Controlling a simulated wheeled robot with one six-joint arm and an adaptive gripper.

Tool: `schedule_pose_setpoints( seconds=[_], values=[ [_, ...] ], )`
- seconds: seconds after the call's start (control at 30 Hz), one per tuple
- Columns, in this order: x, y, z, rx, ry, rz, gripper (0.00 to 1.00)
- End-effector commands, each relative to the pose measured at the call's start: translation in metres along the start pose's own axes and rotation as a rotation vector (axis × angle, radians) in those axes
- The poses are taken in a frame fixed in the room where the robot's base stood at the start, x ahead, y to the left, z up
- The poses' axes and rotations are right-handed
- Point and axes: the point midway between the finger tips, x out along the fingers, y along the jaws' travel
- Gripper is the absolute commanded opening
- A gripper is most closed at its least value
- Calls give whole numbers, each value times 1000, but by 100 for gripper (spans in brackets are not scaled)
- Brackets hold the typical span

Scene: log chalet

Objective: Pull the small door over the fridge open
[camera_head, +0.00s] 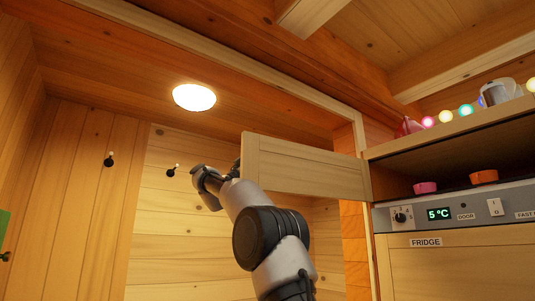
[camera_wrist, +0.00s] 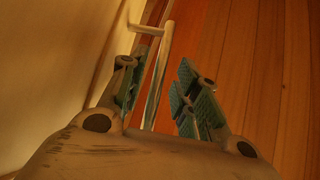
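The small door (camera_head: 305,168) over the fridge is a pale wooden panel. It stands swung wide open to the left, hinged beside the dark open compartment (camera_head: 450,155). My arm reaches up to the door's free end in the head view, where my gripper is mostly hidden. In the wrist view my gripper (camera_wrist: 160,98) is open, its teal-padded fingers apart. The door's metal bar handle (camera_wrist: 160,65) runs between the fingers, nearer the left one, and does not look clamped. The pale door face (camera_wrist: 60,60) fills the left of that view.
A pink bowl (camera_head: 425,187) and an orange bowl (camera_head: 484,177) stand in the compartment. Below are the control panel (camera_head: 465,210) reading 5 °C and the fridge front (camera_head: 465,270). Coloured lights and a metal mug (camera_head: 499,92) sit on top. Wall hooks (camera_head: 109,160) are at left.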

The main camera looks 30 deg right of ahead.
Motion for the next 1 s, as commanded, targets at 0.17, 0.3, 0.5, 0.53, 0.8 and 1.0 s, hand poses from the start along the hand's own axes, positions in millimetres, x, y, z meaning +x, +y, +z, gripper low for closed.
schedule_pose_setpoints(
  seconds=[0.17,0.3,0.5,0.53,0.8,1.0],
  values=[
    [-25,-1,0,0,0,-5,32],
    [-58,-1,0,-1,0,-5,32],
    [-97,-1,0,1,1,-3,32],
    [-102,0,0,1,1,-2,32],
    [-118,0,0,1,1,0,32],
    [-118,0,0,0,1,0,32]
  ],
)
